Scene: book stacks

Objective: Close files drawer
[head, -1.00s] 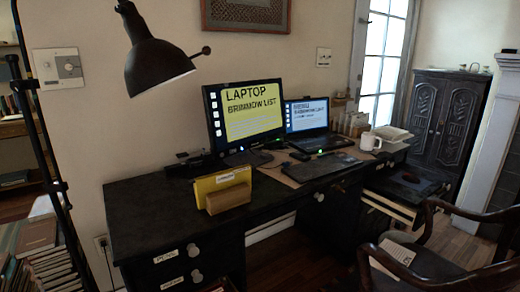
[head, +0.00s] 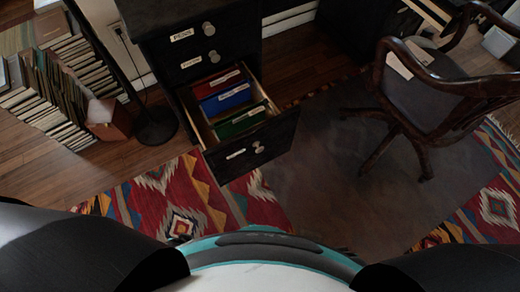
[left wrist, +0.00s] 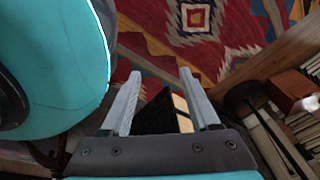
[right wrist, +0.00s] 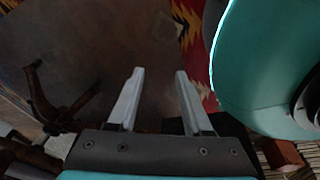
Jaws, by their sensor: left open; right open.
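The files drawer (head: 248,148) is the bottom drawer of the dark desk (head: 190,18) and stands pulled out in the head view. It holds red, blue and green hanging files (head: 226,98), and its front has a label and a round knob (head: 258,147). The two drawers above it are shut. My left gripper (left wrist: 160,98) is open and empty above the rug; part of a dark drawer-like shape shows between and behind its fingers. My right gripper (right wrist: 155,98) is open and empty above the floor. Neither gripper shows in the head view.
A patterned rug (head: 180,205) covers the floor in front of the drawer. A wooden armchair (head: 440,75) stands at the right. Stacked books (head: 75,65) and a black lamp base (head: 155,125) stand left of the desk. Bare dark floor lies between drawer and chair.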

